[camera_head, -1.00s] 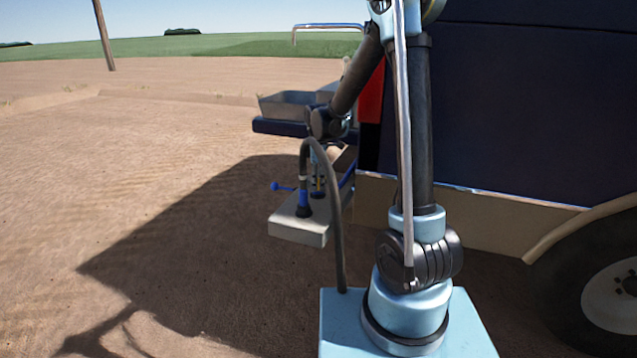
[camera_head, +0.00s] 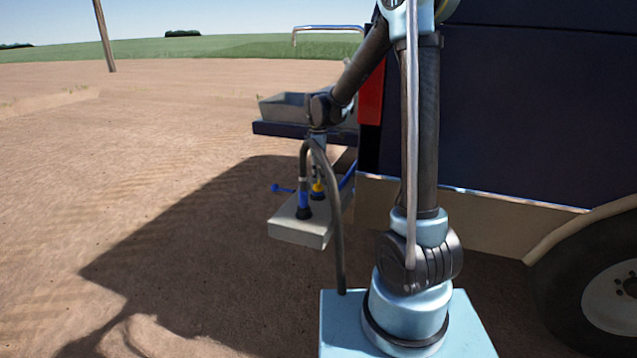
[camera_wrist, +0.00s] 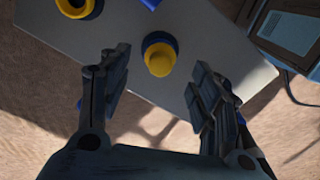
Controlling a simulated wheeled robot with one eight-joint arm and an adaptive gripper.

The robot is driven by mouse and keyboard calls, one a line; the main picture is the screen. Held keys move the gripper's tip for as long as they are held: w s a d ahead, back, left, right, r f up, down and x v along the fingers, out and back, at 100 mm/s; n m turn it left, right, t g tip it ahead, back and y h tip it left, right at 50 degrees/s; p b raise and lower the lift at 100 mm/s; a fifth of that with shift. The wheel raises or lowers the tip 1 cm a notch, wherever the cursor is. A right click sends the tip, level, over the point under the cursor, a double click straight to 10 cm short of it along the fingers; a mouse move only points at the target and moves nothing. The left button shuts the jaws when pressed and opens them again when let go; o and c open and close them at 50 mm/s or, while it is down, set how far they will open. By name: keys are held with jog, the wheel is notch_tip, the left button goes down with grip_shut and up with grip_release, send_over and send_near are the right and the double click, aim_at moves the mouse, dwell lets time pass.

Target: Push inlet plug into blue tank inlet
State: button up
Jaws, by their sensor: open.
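A grey block (camera_head: 298,232) carries upright fittings and appears to be the tank top; the blue tank itself I cannot single out. One fitting (camera_head: 304,198) is blue with a black foot, with a dark hose at its top. A second yellow-and-blue fitting (camera_head: 317,187) stands just behind it. In the wrist view a yellow round plug with a blue collar (camera_wrist: 160,57) sits on the grey surface (camera_wrist: 215,35), ahead of and between the fingers. I cannot tell whether it is fully seated. My gripper (camera_wrist: 160,88) is open and empty, apart from the plug.
Another yellow round piece (camera_wrist: 76,7) shows at the wrist view's top edge. A blue handle (camera_head: 282,188) sticks out left of the block. A dark hose (camera_head: 337,235) arcs beside it. The dark blue machine (camera_head: 510,110) stands right; open soil lies left.

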notch_tip(320, 180, up, 7)
jog(key=s+d+r+m, duration=0.3)
jog(key=s+d+m, duration=0.1)
jog(key=s+d, duration=0.35)
jog(key=s+d+f+m, duration=0.3)
jog(key=s+d+m, duration=0.1)
jog(key=s, duration=0.4)
jog(key=s+d+f+m+t, duration=0.1)
jog(key=s+d+f+m, duration=0.3)
jog(key=s, duration=0.4)
jog(key=s+d+f+m+t, duration=0.1)
jog(key=s+d+f+m, duration=0.3)
jog(key=s+d+m, duration=0.2)
jog(key=shift+s, duration=1.1)
jog(key=shift+w+f, duration=0.15)
jog(key=shift+w, duration=0.25)
